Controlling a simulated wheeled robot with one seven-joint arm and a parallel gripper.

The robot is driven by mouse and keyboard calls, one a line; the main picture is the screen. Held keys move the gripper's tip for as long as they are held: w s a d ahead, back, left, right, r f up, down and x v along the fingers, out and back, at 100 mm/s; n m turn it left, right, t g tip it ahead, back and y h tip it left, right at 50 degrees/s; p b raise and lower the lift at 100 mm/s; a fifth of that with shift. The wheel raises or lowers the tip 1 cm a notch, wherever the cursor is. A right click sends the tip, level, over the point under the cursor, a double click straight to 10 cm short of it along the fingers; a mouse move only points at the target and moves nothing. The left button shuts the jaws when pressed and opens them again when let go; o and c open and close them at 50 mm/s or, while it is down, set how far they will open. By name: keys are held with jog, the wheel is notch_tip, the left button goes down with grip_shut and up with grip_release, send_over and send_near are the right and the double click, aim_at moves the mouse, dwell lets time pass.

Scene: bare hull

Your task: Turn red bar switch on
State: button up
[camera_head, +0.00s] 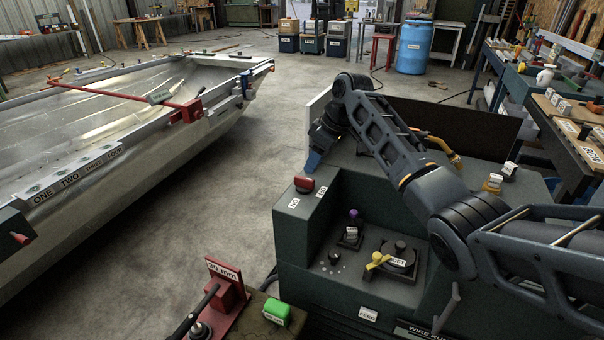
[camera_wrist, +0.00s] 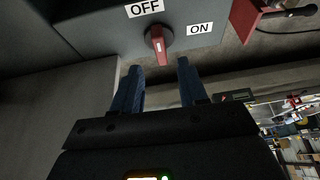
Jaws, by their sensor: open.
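The red bar switch (camera_head: 304,184) sits on the front left top of the dark green cabinet (camera_head: 300,225).
The cabinet also carries a purple-topped control (camera_head: 353,214), a yellow lever (camera_head: 378,260) and a black knob. A red "30 mm" stand (camera_head: 222,285) and a green block (camera_head: 277,312) are in front. A metal hull (camera_head: 120,130) is at left, with clear floor between.

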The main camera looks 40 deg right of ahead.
aim_at(305, 178)
jog(key=x, duration=0.6)
jog(key=shift+w+a+f, duration=0.1)
jog(key=shift+w+f, duration=0.1)
jog(key=shift+f, duration=0.1)
jog(key=shift+c, duration=0.2)
grip_shut()
